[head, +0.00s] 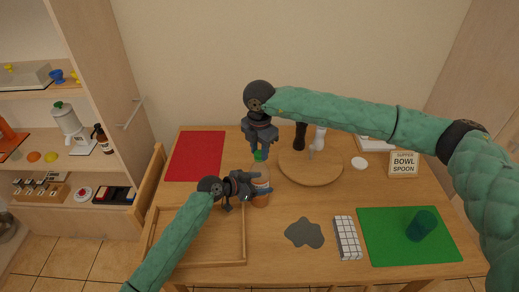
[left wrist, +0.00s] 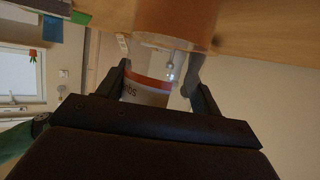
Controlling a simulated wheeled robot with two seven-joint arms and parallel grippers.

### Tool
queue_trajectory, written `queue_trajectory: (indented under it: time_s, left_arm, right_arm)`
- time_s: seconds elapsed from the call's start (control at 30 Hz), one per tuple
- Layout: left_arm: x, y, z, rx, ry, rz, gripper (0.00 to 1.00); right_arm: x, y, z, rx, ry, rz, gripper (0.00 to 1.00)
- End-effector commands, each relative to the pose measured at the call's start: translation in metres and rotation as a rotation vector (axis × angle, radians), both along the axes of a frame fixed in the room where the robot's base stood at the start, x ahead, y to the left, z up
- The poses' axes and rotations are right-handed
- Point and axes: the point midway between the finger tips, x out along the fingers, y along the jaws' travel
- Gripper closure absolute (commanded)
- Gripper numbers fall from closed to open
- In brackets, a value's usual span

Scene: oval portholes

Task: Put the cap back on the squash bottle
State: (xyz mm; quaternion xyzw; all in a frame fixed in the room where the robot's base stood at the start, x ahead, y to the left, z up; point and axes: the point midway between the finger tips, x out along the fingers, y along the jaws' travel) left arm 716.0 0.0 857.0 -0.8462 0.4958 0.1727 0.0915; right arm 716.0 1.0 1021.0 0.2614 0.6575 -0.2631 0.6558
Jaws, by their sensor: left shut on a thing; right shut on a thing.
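The squash bottle (head: 261,198) is clear with orange contents and stands upright on the wooden table, left of its middle. My left gripper (head: 254,187) is shut on the bottle from the left. In the left wrist view the bottle's pale label (left wrist: 146,92) and orange part (left wrist: 178,18) show between the fingers. The green cap (head: 259,156) is in my right gripper (head: 259,150), which points down from above and is shut on it. The cap is right over the bottle's top; I cannot tell whether they touch. The bottle's neck is mostly hidden.
A round wooden board (head: 310,172) with a dark mill (head: 300,136) and a white one (head: 319,138) is close on the right. A wooden tray (head: 200,240) lies front left.

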Motion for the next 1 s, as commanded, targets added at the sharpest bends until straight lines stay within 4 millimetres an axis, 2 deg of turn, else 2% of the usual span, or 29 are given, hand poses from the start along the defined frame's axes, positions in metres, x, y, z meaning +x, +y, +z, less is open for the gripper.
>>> queue_trajectory:
  time_s: [0.4,0.6,0.73,1.0]
  left_arm:
    - [-0.0003,-0.0001,-0.0008,0.0,0.002,-0.001,0.98]
    - [-0.0004,-0.0003,-0.0009,0.001,0.001,-0.001,0.98]
    - [-0.0005,-0.0003,-0.001,0.002,0.001,-0.001,0.98]
    - [-0.0007,-0.0006,-0.0011,0.002,0.001,-0.001,0.98]
  right_arm:
    - [-0.0005,0.0014,-0.0001,0.001,0.001,-0.634,0.9]
    - [0.0,0.001,0.0004,-0.001,0.0,-0.863,0.9]
    - [0.0003,0.0009,0.0006,0.0,-0.001,-0.922,0.9]
    - [0.0005,0.0009,0.0007,0.0,-0.003,-0.929,0.9]
